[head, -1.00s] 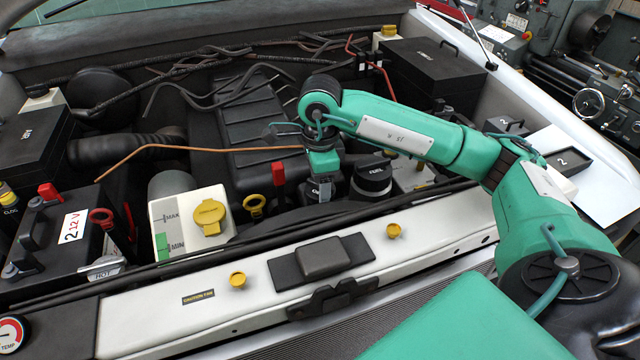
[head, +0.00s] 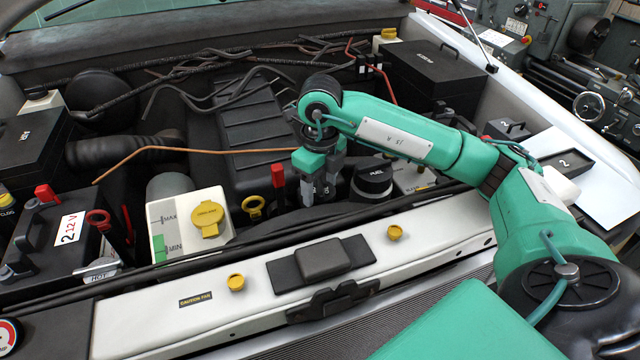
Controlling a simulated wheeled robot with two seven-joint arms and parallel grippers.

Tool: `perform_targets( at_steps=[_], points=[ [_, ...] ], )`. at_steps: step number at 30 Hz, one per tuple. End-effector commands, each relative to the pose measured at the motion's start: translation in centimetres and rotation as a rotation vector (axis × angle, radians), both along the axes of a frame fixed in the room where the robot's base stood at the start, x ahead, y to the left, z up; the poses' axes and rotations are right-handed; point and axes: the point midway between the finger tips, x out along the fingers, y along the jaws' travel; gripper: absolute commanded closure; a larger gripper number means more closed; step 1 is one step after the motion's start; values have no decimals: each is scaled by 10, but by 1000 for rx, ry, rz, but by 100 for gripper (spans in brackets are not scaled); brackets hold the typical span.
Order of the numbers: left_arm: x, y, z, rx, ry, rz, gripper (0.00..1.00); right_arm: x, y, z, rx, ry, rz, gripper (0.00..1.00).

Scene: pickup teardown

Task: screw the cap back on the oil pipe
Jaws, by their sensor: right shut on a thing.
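My right gripper (head: 318,188) points down over the front of the engine, its two fingers side by side. It is shut on a dark cap, mostly hidden between the fingers; I take it to be the oil cap. The cap sits low, at the oil pipe's place, just left of the black cap marked FUEL (head: 372,177). The pipe's mouth is hidden by the fingers and cap, so I cannot tell how far the cap is seated. My left gripper is not in view.
A white coolant tank with a yellow cap (head: 208,219) and a yellow ring handle (head: 253,207) stand to the left. A red-topped dipstick (head: 278,175) is close to the gripper's left. A copper-coloured rod (head: 190,150) runs behind. The white front crossmember (head: 200,318) lies nearer me.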

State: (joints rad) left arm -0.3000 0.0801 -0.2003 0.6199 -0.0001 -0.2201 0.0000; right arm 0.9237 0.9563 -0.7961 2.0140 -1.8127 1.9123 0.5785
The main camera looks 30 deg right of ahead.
Motion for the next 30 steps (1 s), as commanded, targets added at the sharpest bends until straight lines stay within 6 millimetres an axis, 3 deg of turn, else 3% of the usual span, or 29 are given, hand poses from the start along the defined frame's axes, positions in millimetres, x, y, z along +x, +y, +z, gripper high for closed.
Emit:
perform_targets(
  at_steps=[3, 4, 7, 19, 30],
  points=[
    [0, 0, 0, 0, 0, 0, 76, 0, 0, 0, 0, -1, 1, 70],
    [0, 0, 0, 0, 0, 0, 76, 0, 0, 0, 0, -1, 1, 35],
    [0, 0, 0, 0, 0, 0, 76, 0, 0, 0, 0, -1, 2, 16],
    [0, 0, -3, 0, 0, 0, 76, 1, 0, 5, 0, -1, 3, 16],
    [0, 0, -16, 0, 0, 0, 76, 1, 0, 58, 0, -5, 4, 16]
  ],
)
